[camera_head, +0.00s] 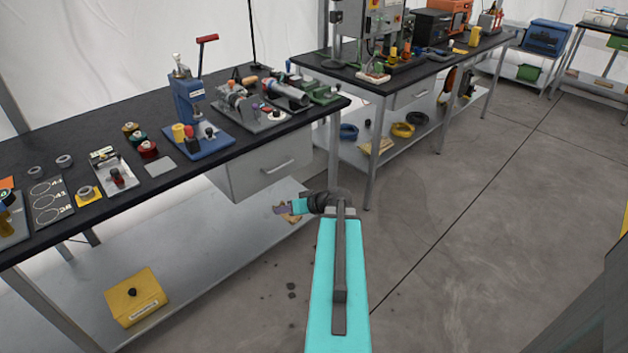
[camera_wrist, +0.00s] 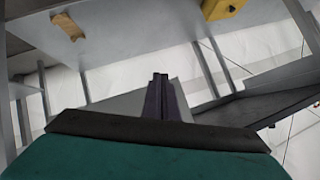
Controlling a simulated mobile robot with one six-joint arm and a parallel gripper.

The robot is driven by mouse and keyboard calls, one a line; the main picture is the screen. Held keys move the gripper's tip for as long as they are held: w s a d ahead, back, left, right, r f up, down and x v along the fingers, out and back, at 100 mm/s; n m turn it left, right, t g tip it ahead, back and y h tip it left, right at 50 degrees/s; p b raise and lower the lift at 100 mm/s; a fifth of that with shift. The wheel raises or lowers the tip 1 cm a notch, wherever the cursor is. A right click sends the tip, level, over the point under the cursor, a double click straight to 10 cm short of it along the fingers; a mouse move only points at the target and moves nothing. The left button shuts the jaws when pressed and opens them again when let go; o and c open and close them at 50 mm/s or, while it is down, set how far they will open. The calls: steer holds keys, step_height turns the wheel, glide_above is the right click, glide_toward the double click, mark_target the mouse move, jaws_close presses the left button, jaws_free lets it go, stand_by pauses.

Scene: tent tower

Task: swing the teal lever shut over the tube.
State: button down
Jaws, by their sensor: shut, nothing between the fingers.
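A small upright teal-blue handle (camera_head: 288,66), probably the teal lever, stands at the back of the near bench's right end. A dark grey tube (camera_head: 284,93) lies at a slant in a fixture just in front of it. The handle stands up, apart from the tube; its hinge is too small to make out. My gripper (camera_head: 279,210) is well below and in front of them, off the bench's front edge and touching neither. Its purple fingers are shut and empty; they also show in the wrist view (camera_wrist: 161,82). Neither lever nor tube shows in the wrist view.
The near bench (camera_head: 75,118) is crowded: a blue press (camera_head: 187,98) with a red-tipped arm stands left of the tube, and a green device (camera_head: 322,94) right of it. A drawer (camera_head: 262,168) hangs below. Open floor (camera_head: 460,230) lies to the right.

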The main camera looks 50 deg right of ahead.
steer(key=s+a+f+n+g+y, duration=0.15)
steer(key=a+f+g, duration=0.25)
steer(key=a+f, duration=0.8)
steer(key=s+a+f+g+y, duration=0.15)
steer(key=a+f+g, duration=0.45)
steer(key=a, duration=1)
steer(key=s+a+f+n+g+h, duration=0.1)
steer(key=s+a+f+g+h, duration=0.1)
steer(key=s+a+f, duration=0.5)
steer(key=s+a+f+n+g+h, duration=0.2)
steer(key=s+a+f+g, duration=0.2)
steer(key=s, duration=1)
steer(key=a+f, duration=0.3)
steer(key=shift+s+a+f+h, duration=0.2)
steer(key=shift+a+f+h, duration=0.05)
steer(key=shift+h, duration=0.05)
steer(key=shift+s, duration=0.1)
